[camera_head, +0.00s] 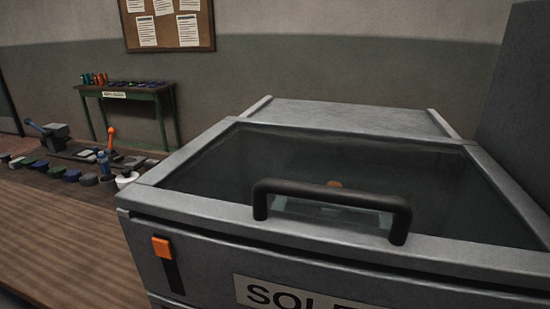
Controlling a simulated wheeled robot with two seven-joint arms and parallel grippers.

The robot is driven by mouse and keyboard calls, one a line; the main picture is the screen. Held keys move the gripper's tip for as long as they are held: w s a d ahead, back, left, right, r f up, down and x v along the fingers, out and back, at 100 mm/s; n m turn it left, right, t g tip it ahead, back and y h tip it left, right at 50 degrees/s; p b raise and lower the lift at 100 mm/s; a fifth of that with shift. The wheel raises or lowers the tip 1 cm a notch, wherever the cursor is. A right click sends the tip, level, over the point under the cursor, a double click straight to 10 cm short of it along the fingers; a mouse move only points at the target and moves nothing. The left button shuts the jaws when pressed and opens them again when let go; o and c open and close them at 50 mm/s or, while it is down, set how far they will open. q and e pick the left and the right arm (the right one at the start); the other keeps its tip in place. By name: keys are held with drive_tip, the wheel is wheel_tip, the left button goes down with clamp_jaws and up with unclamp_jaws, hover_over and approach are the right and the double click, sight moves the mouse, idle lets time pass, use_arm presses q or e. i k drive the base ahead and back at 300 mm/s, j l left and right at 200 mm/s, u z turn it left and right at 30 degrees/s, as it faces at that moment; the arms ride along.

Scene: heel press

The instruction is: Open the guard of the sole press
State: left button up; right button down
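The sole press (190,222) is a grey metal box that fills the right and middle of the head view. Its guard (205,170) is a framed dark see-through panel on top, and it lies closed. A black bar handle (330,193) stands up from the guard's front edge. Through the panel a small orange-brown thing and a pale plate show dimly. An orange lever (161,247) sits in a dark slot on the press front, at the slot's upper end. A label (290,293) reading "SOL", cut off, is below. Neither of my grippers is in view.
A green table (125,90) stands by the back wall under a notice board (168,22). A dark panel rises at far right.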

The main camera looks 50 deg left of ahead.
sight(148, 195)
drive_tip(key=u, duration=1.05)
drive_tip(key=k+j, duration=0.05)
